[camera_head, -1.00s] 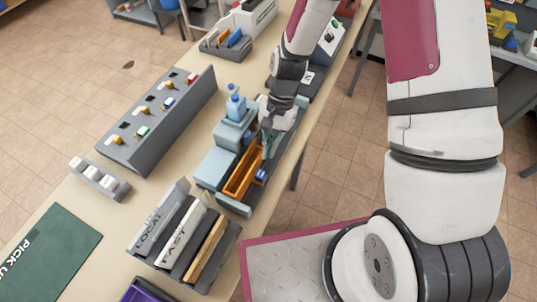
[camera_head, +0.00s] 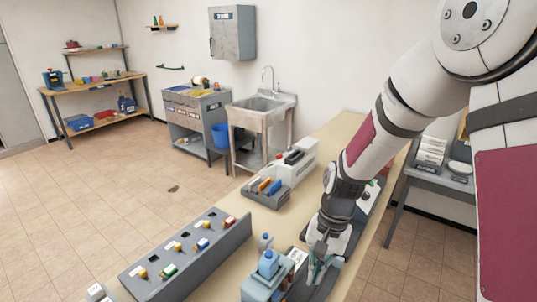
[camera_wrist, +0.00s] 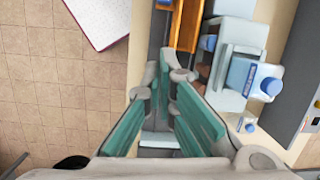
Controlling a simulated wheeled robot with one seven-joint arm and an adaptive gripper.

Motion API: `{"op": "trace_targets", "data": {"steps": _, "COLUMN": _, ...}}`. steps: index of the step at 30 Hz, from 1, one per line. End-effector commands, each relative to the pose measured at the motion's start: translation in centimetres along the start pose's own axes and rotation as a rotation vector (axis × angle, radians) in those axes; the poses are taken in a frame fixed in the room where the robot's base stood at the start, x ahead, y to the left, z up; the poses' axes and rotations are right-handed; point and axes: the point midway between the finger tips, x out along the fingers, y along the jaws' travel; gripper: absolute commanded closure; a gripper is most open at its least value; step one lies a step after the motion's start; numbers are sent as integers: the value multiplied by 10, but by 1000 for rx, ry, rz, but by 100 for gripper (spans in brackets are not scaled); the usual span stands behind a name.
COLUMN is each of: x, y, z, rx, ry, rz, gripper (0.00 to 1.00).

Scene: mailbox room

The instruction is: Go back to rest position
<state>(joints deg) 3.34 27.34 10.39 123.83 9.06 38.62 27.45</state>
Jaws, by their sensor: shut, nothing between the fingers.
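My gripper (camera_head: 318,272) hangs pointing down over the tabletop (camera_head: 345,132), beside the light-blue bottle (camera_head: 268,264) in the head view. Its teal-padded fingers are shut and hold nothing. In the wrist view the gripper (camera_wrist: 165,78) is near the orange tray (camera_wrist: 187,27), which lies past the fingertips. The height above the bench is hard to tell.
A grey sloped rack with keys (camera_head: 190,255) stands on the left of the bench. A grey holder with colored items (camera_head: 265,192) and a white machine (camera_head: 292,160) stand farther back. A sink (camera_head: 262,104) and shelves are beyond.

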Motion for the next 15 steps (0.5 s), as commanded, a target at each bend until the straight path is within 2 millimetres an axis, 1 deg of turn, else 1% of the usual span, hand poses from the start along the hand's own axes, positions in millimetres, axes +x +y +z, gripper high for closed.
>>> {"op": "trace_targets", "data": {"steps": 1, "x": -20, "y": 0, "z": -3, "rx": -31, "ry": 44, "rz": -7, "gripper": 100}}
{"op": "trace_targets", "data": {"steps": 6, "x": -73, "y": 11, "z": 2, "rx": -129, "ry": 159, "rz": -14, "gripper": 100}}
{"op": "trace_targets", "data": {"steps": 12, "x": -126, "y": 28, "z": 17, "rx": -235, "ry": 292, "rz": -18, "gripper": 100}}
{"op": "trace_targets", "data": {"steps": 15, "x": -148, "y": 38, "z": 28, "rx": -284, "ry": 359, "rz": -20, "gripper": 100}}
